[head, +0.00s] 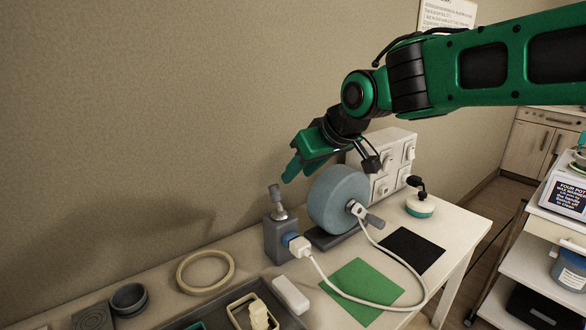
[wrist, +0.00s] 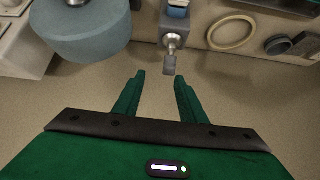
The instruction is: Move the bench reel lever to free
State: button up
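The bench reel is a blue-grey drum (head: 338,200) on a dark base, also seen at upper left in the wrist view (wrist: 80,30). Left of it stands a grey box (head: 281,238) with a short metal lever (head: 277,200) on top, tipped by a grey block. The lever shows in the wrist view (wrist: 170,62) just beyond my fingertips, nearer the right finger. My gripper (wrist: 160,78) is open and empty; in the head view my gripper (head: 292,172) hangs above and slightly right of the lever, apparently apart from it. I see no free marking.
A white cable with a plug (head: 299,247) runs from the box across the bench. A drawer unit (head: 385,165) stands behind the reel. A cream ring (head: 205,271), a dark bowl (head: 129,298) and a tray (head: 283,318) lie left and front. The wall is close behind.

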aim_at(277, 186)
jog(key=shift+w+a+f, duration=2.4)
jog(key=shift+a+f, duration=0.15)
jog(key=shift+a, duration=0.15)
jog(key=shift+a+f, duration=0.1)
jog(key=shift+f, duration=0.2)
jog(key=shift+c, duration=0.2)
